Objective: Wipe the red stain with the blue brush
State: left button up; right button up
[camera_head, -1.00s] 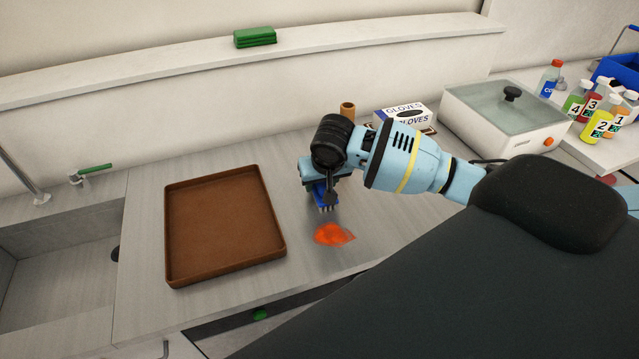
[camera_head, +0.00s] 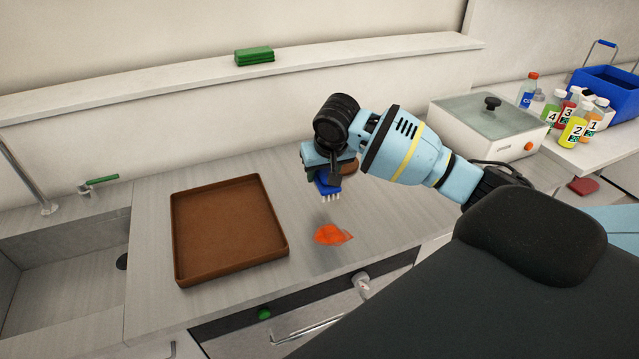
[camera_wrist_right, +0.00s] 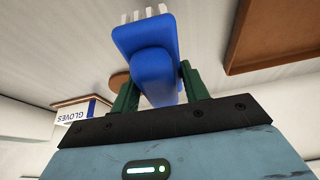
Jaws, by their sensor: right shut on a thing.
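The red stain (camera_head: 333,234) is an orange-red patch on the grey counter, near its front edge. My right gripper (camera_head: 326,177) is shut on the blue brush (camera_head: 327,188) and holds it above the counter, just behind the stain. The brush's white bristles point down and look apart from the counter and the stain. In the right wrist view the blue brush (camera_wrist_right: 150,55) sits between the green fingers of the right gripper (camera_wrist_right: 157,90). The stain does not show in that view. My left gripper is not in view.
A brown tray (camera_head: 280,247) lies left of the stain, and a sink (camera_head: 65,270) is further left. A white box with a glass lid (camera_head: 520,150), several numbered bottles (camera_head: 572,132) and a blue crate (camera_head: 612,90) stand at the right. A glove box (camera_wrist_right: 75,112) shows in the right wrist view.

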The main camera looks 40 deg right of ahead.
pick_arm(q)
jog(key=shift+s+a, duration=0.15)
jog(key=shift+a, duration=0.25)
pick_arm(e)
jog(key=shift+r, duration=0.65)
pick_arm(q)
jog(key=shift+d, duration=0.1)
